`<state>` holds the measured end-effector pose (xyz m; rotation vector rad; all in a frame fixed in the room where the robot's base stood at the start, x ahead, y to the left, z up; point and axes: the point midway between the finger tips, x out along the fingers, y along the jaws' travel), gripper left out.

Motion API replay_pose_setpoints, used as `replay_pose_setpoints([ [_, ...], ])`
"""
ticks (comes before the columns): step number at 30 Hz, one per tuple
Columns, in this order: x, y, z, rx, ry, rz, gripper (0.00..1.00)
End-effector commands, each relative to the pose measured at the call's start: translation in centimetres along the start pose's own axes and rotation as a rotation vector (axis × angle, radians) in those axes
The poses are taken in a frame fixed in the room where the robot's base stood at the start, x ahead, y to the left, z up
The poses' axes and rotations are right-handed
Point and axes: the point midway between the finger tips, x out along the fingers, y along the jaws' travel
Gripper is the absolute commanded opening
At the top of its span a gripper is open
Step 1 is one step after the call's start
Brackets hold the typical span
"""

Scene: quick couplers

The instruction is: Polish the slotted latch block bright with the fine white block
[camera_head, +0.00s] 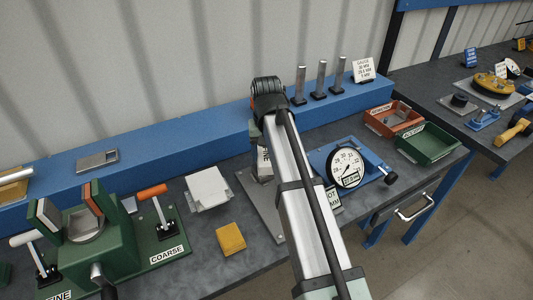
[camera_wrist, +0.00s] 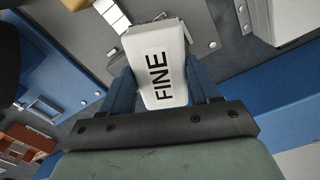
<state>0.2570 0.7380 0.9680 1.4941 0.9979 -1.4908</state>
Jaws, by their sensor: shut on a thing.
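My gripper (camera_wrist: 155,92) is shut on the fine white block (camera_wrist: 158,65), which has FINE in black on its face. In the head view the block (camera_head: 264,162) shows partly beside my arm, above a grey plate. In the wrist view a pale, metallic piece with dark slots (camera_wrist: 112,14) lies just past the block's far end; it looks like the slotted latch block, but most of it is hidden or out of frame. I cannot tell whether the two touch. In the head view my arm hides that spot and my fingertips.
A dial gauge on a blue base (camera_head: 346,168) stands right of my arm. A white slab (camera_head: 208,187) and yellow block (camera_head: 231,238) lie left. Green lever fixtures (camera_head: 100,240) stand farther left. Red (camera_head: 394,118) and green trays (camera_head: 428,143) are right. Posts (camera_head: 320,80) stand on the blue ledge.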

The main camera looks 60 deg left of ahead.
Motion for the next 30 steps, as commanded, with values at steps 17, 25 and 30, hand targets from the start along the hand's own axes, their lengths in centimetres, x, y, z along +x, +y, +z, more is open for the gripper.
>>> replay_pose_setpoints([
  [17, -4.7, 0.0, -0.1, 0.000, 0.001, 0.000, 0.30],
  [25, -5.3, 0.0, 0.0, 0.000, 0.000, 0.000, 0.30],
  [30, -5.3, 0.2, -0.1, 0.001, 0.000, 0.000, 0.30],
])
